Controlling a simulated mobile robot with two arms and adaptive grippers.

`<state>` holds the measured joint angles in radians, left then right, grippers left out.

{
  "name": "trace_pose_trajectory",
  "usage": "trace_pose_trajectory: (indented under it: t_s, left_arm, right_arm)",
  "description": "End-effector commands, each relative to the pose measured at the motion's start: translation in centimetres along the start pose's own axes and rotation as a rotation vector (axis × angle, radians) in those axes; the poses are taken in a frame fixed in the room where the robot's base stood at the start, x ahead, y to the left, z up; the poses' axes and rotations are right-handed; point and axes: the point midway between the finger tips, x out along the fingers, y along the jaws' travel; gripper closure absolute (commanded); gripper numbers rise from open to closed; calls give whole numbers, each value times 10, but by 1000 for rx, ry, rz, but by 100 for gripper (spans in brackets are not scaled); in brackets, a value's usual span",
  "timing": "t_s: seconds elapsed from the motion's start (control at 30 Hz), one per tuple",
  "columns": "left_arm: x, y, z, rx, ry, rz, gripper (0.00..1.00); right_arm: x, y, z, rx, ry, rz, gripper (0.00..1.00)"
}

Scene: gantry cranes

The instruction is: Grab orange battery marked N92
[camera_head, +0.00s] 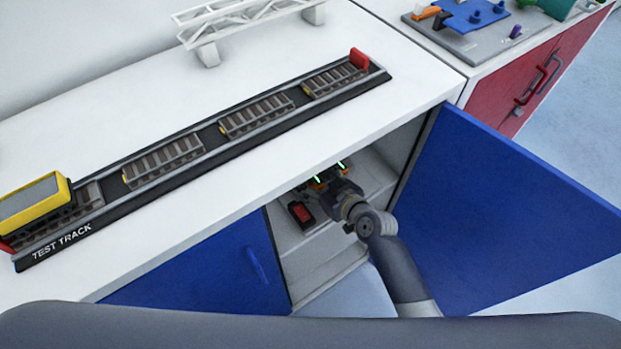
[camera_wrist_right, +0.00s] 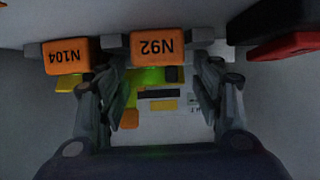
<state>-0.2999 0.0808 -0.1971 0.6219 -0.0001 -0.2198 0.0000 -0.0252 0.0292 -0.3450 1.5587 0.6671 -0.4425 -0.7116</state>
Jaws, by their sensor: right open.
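The orange battery marked N92 (camera_wrist_right: 158,46) shows in the right wrist view, its label upside down, near the top centre. A second orange battery marked N104 (camera_wrist_right: 69,56) is to its left. My right gripper (camera_wrist_right: 163,98) is open, with its fingers spread on either side below the N92 battery and nothing held. In the head view my right gripper (camera_head: 333,184) reaches into the open blue cabinet and hides most of the batteries. Green lights (camera_head: 341,165) glow beside it. My left gripper is not in view.
A red-and-black block (camera_head: 301,214) sits on the shelf left of my gripper. The open blue door (camera_head: 500,215) stands to the right, and the closed blue door (camera_head: 205,272) is at left. The white countertop (camera_head: 330,130) is above, carrying a test track (camera_head: 210,146).

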Motion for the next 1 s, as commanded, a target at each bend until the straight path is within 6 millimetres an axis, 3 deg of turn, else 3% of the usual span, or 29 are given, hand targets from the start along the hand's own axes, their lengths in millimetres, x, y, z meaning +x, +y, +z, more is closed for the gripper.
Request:
trace_pose_trajectory:
  t_s: [0.13,0.37,0.77,1.0]
  left_arm:
    - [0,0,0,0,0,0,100]
    - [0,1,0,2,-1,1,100]
    - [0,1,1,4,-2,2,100]
    - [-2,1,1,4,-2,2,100]
  right_arm:
    - [0,0,0,0,0,0,40]
    - [0,0,0,0,-1,0,92]
    - [-3,0,-1,-1,1,1,93]
    - [-23,0,-10,-1,1,1,93]
